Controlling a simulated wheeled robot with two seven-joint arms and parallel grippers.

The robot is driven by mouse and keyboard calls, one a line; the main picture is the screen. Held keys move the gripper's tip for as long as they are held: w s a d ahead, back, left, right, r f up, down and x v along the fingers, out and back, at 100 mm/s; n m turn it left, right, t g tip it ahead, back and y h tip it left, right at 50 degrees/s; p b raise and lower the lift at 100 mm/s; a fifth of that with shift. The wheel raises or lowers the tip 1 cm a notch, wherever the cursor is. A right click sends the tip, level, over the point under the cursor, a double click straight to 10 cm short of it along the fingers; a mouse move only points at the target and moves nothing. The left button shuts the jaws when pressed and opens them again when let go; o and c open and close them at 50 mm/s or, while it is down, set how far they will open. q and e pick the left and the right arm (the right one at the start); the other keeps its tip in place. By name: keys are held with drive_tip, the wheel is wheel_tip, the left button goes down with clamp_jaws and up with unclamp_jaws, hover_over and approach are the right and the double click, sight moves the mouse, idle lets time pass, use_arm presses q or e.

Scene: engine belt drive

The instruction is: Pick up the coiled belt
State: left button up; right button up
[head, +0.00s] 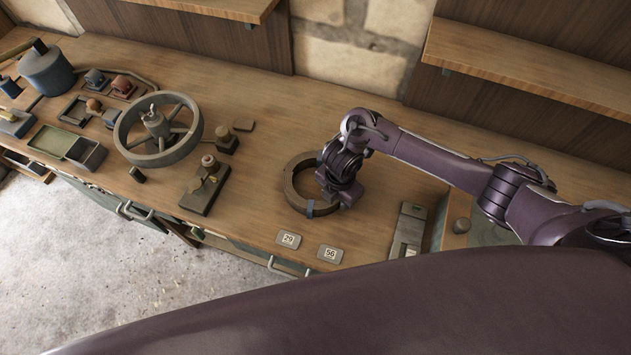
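The coiled belt (291,190) is a brown ring lying on the wooden bench, with a small grey-blue clip or tie on its front edge. My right gripper (338,198) points down at the right side of the coil and covers that part of it. The arm hides the fingertips, so I cannot tell whether they are closed on the belt or only beside it. The coil looks flat on the bench. My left gripper is not in view.
A large spoked flywheel (158,128) stands to the left, with a small block-mounted fixture (205,186) between. Two number plates, 29 (289,240) and 56 (330,254), lie near the front edge. A grey box (409,232) is at right. Bench behind the coil is clear.

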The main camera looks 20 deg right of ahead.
clamp_jaws()
drive_tip(key=shift+w+r, duration=0.1)
drive_tip(key=shift+r, duration=0.05)
